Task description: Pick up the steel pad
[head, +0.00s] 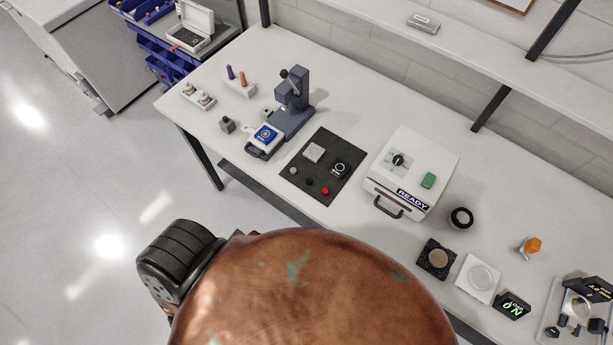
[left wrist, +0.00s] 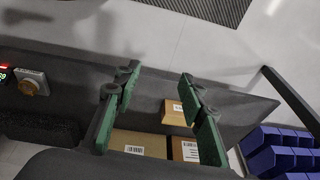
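A dark mat (head: 298,194) lies on the workbench in the head view. It holds a light grey square piece (head: 313,152), a black square piece with a ring (head: 340,168), and small round pieces: a grey one (head: 293,171), a black one (head: 309,182) and a red one (head: 325,191). The grey round piece looks most like the steel pad, but I cannot be sure. My left gripper (left wrist: 158,100) shows in the left wrist view, its green fingers apart and nothing between them. It is away from the mat. My right gripper is not in view.
A grey press (head: 293,100) stands behind the mat; a white box marked READY (head: 430,160) stands to its right. Several small fixtures occupy the bench's right end. The left wrist view shows cardboard boxes (left wrist: 140,143) beyond the fingers and blue bins (left wrist: 285,150) at right.

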